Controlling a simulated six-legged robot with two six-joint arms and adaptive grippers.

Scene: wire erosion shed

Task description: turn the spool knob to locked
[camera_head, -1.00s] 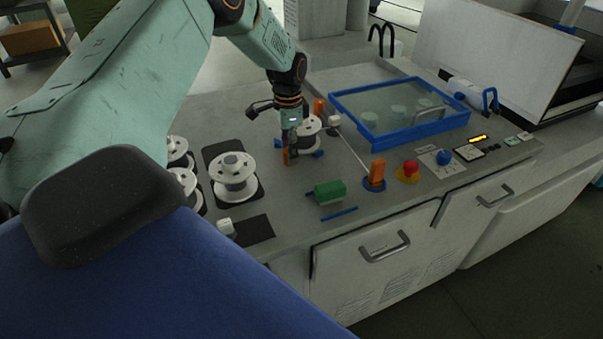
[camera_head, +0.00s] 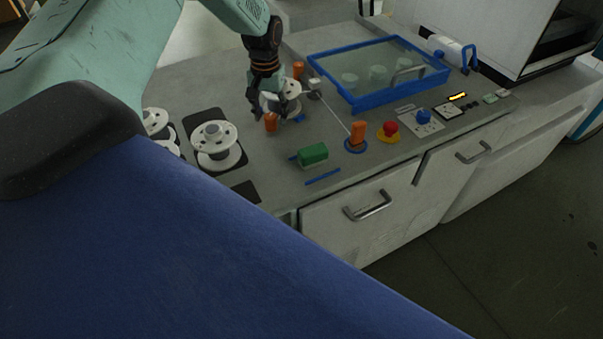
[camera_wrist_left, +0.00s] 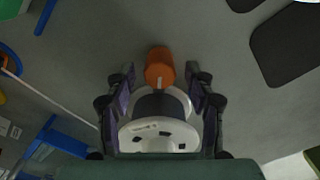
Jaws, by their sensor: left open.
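The spool knob (camera_head: 271,122) is a small orange post in front of a white spool (camera_head: 289,98) on the grey bench. In the left wrist view the knob (camera_wrist_left: 159,68) has a pale line on it, and the spool (camera_wrist_left: 158,135) lies behind it. My left gripper (camera_head: 264,108) points down at the knob and overlaps the spool in the head view. In the left wrist view my left gripper (camera_wrist_left: 160,82) is open, with one finger on each side of the knob and spool rim. I cannot tell whether it touches either. My right gripper is not in view.
A blue-framed clear cover (camera_head: 376,100), another orange knob (camera_head: 358,132) on a blue base, and a red button (camera_head: 390,128) stand to the right. A green block (camera_head: 313,154) lies in front. Another white spool (camera_head: 215,140) stands left on a dark mat (camera_head: 196,117).

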